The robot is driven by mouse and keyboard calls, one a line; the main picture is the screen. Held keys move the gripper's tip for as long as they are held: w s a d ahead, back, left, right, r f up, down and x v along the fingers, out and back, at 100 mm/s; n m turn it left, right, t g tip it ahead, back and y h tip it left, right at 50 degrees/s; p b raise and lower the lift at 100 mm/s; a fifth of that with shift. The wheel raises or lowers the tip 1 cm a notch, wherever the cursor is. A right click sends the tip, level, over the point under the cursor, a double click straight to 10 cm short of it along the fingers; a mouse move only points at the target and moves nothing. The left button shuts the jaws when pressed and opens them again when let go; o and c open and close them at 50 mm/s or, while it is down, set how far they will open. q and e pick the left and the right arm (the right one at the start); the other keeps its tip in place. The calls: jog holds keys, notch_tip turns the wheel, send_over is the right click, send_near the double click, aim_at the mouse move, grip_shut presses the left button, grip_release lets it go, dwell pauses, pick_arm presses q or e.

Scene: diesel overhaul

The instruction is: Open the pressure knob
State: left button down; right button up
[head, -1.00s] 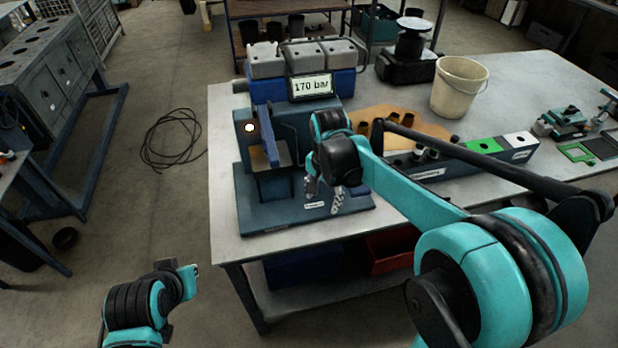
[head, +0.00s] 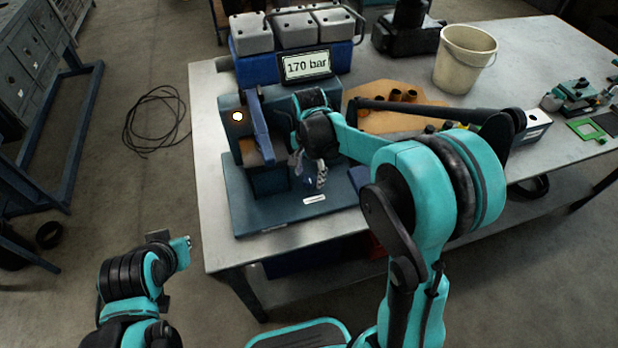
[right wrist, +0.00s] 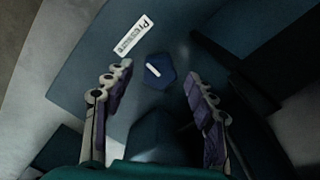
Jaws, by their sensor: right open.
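The pressure knob (right wrist: 158,71) is a small dark-blue faceted knob with a white mark, on the blue base plate beside a white "Pressure" label (right wrist: 131,36). The label also shows in the head view (head: 314,199). My right gripper (right wrist: 156,108) is open and empty. Its fingers point down over the plate, one on each side of the knob in the wrist view, and I see no contact. In the head view my right gripper (head: 308,176) is over the plate, behind the label. My left gripper (head: 172,246) is at lower left, off the bench; its jaws are unclear.
The blue test stand (head: 240,118) has a lever (head: 260,125) left of my right gripper. A display (head: 306,65) reads 170 bar. A bucket (head: 465,57) and a wooden board (head: 385,122) with brown parts lie to the right. Floor left of the bench is mostly clear.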

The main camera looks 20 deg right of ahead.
jog(key=shift+f, duration=0.5)
jog(key=shift+s+f, duration=0.1)
jog(key=shift+f, duration=0.05)
jog(key=c, duration=1.1)
jog(key=shift+c, duration=0.2)
